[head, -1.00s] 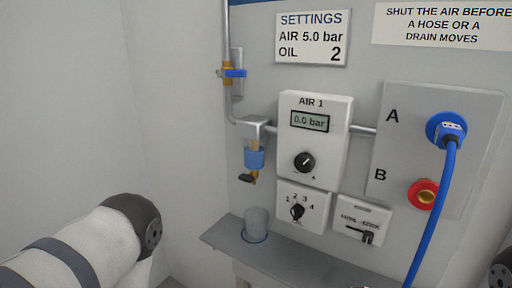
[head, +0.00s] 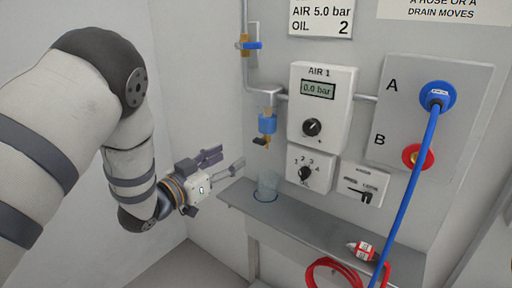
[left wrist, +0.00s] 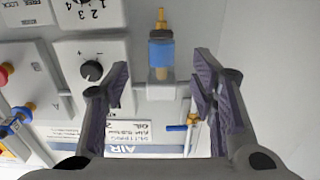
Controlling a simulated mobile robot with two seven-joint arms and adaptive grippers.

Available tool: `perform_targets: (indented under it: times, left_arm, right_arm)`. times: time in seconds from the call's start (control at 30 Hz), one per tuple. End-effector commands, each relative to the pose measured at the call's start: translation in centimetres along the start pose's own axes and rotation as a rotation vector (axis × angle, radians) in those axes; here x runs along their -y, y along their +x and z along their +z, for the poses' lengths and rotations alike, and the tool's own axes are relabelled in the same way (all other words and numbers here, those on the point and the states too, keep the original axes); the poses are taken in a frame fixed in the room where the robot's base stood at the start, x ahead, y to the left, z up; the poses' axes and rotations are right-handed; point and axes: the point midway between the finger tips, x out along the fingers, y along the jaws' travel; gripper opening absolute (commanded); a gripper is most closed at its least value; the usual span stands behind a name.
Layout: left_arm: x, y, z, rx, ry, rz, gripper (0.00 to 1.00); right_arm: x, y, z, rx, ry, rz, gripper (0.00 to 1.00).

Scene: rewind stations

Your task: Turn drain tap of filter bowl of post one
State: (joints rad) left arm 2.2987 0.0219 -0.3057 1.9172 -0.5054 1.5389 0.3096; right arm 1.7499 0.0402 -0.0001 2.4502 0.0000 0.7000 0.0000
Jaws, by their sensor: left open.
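The filter bowl (head: 267,123), blue and clear below a grey block on the pipe, hangs left of the AIR 1 box. My right gripper is not in view.
A clear cup (head: 268,184) stands on the grey shelf (head: 310,227) below the tap. A blue hose (head: 404,200) hangs from port A. A red hose (head: 330,270) and a red-and-white fitting (head: 362,250) lie lower right. A blue-handled valve (head: 249,45) is above the bowl.

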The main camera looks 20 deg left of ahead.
Motion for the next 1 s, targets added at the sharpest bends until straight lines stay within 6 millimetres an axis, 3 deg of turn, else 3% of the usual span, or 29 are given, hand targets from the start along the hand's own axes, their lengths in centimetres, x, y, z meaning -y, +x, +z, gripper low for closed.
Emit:
perform_targets:
  times: [0.4,0.57,0.83,1.0]
  left_arm:
    - [-0.1,9.5,1.0,0.011,-0.004,-0.001,0.52]
    - [0.0,11.2,0.8,0.011,-0.005,-0.003,0.52]
    - [0.0,11.4,0.5,0.008,-0.004,-0.004,0.52]
    - [0.0,11.3,0.6,0.009,-0.004,-0.004,0.13]
  right_arm:
    - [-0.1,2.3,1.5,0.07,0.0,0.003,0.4]
    - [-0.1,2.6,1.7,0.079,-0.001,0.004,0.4]
    - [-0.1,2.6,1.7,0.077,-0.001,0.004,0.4]
    - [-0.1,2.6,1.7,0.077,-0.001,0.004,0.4]
